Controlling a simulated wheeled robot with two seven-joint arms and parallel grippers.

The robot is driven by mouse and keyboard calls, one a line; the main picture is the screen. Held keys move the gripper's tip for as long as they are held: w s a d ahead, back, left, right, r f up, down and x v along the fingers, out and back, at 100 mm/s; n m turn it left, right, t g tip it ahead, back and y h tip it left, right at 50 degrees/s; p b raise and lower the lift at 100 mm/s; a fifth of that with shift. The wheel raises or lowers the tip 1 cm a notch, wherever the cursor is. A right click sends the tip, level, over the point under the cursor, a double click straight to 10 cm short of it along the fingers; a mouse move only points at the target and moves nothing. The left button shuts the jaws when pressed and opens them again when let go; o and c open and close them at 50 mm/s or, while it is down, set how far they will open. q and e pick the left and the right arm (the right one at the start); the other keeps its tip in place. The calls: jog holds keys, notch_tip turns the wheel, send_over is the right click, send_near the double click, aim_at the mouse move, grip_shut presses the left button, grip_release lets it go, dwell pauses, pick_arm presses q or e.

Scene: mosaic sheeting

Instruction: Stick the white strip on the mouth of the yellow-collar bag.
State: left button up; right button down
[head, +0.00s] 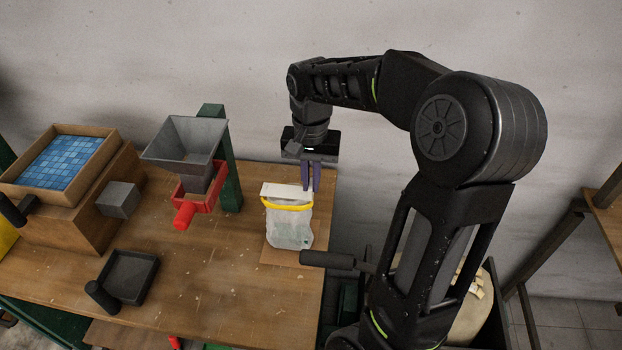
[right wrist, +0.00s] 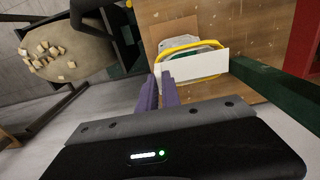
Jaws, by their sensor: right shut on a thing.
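The clear plastic bag (head: 290,231) stands upright on the bench with a yellow collar (head: 288,206) around its mouth. The collar also shows in the right wrist view (right wrist: 182,44). My right gripper (head: 312,187), with purple fingers, is shut on one end of the white strip (head: 284,191). The strip extends left from the fingers, level, along the back of the bag's mouth. In the right wrist view the strip (right wrist: 205,68) overlaps the near edge of the collar. I cannot tell whether it touches the bag. My left gripper is not in view.
A grey hopper (head: 184,140) on a green post with a red tray stands left of the bag. A black scoop (head: 130,276), a grey block (head: 118,200) and a box of blue mosaic sheet (head: 66,134) are farther left. Bare bench lies between scoop and bag.

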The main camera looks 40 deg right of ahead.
jog(key=c, duration=1.5)
grip_release()
notch_tip(320, 180, up, 8)
jog(key=shift+f+b, duration=0.1)
jog(key=shift+b, duration=0.3)
